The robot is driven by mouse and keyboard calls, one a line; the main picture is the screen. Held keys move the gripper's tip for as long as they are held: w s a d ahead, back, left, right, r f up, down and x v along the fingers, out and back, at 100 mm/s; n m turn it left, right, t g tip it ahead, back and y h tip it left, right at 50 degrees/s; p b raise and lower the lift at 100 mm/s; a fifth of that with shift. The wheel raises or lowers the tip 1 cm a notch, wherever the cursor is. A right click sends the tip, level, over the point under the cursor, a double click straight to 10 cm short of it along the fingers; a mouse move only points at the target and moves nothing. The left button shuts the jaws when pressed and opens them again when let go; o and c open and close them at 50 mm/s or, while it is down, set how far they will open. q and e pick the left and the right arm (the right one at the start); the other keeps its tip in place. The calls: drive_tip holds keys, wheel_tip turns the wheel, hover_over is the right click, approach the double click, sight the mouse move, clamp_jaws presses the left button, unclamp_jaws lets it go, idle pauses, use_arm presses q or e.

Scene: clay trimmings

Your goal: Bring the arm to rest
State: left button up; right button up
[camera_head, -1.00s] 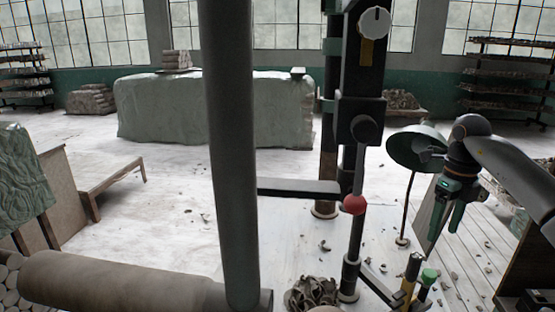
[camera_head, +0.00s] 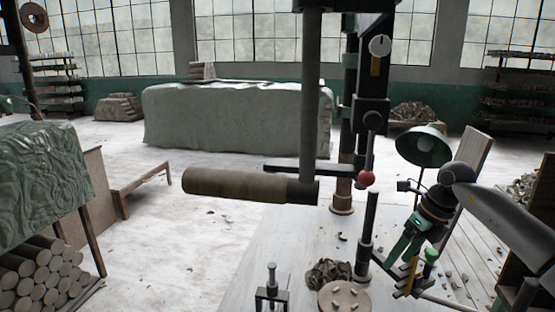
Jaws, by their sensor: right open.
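My right arm comes in from the right edge. Its gripper (camera_head: 404,252) points down and left, with green fingers apart. It is beside a yellow-and-black upright handle (camera_head: 410,272) and a green-capped item (camera_head: 431,257) at the right of the worktable (camera_head: 245,262). I cannot tell whether the fingers touch the handle, and I see nothing held between them. My left gripper is not in view.
Curled clay trimmings (camera_head: 328,272) lie beside a round disc with pegs (camera_head: 343,297). A lamp (camera_head: 423,147) and a red-knobbed lever (camera_head: 366,178) stand close to my right arm. A horizontal cylinder (camera_head: 235,184) juts left.

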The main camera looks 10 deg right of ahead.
drive_tip(key=a+f+n+t+y, duration=0.15)
drive_tip(key=a+y, duration=0.55)
drive_tip(key=a, duration=1.2)
drive_tip(key=s+a+r+m+t+y, duration=0.2)
drive_tip(key=a+r+m+t+y, duration=0.5)
drive_tip(key=a, duration=0.3)
drive_tip(key=s+d+f+m+t+h, duration=0.25)
drive_tip(key=d+f+m+h, duration=0.45)
drive_tip(key=m, duration=0.6)
drive_tip(key=s+d+f+m+t+h, duration=0.25)
drive_tip(key=d+f+m+h, duration=0.4)
drive_tip(key=m, duration=0.65)
drive_tip(key=s+d+f+m+g+h, duration=0.25)
drive_tip(key=s+f+g, duration=0.4)
drive_tip(key=s, duration=0.65)
drive_tip(key=s+d+f+m+g+h, duration=0.1)
drive_tip(key=s+f+m+g, duration=0.5)
drive_tip(key=s, duration=0.6)
drive_tip(key=w+a+f+t+y, duration=0.1)
drive_tip(key=a+f+t, duration=0.1)
drive_tip(key=f, duration=0.4)
drive_tip(key=w+a+f+n+t+y, duration=0.1)
drive_tip(key=w+a+f+t, duration=0.1)
drive_tip(key=f+t, duration=0.2)
wheel_tip(320, 180, down, 2)
drive_tip(key=shift+w+f+n, duration=0.15)
drive_tip(key=shift+w+n, duration=0.1)
drive_tip(key=shift+n, duration=0.05)
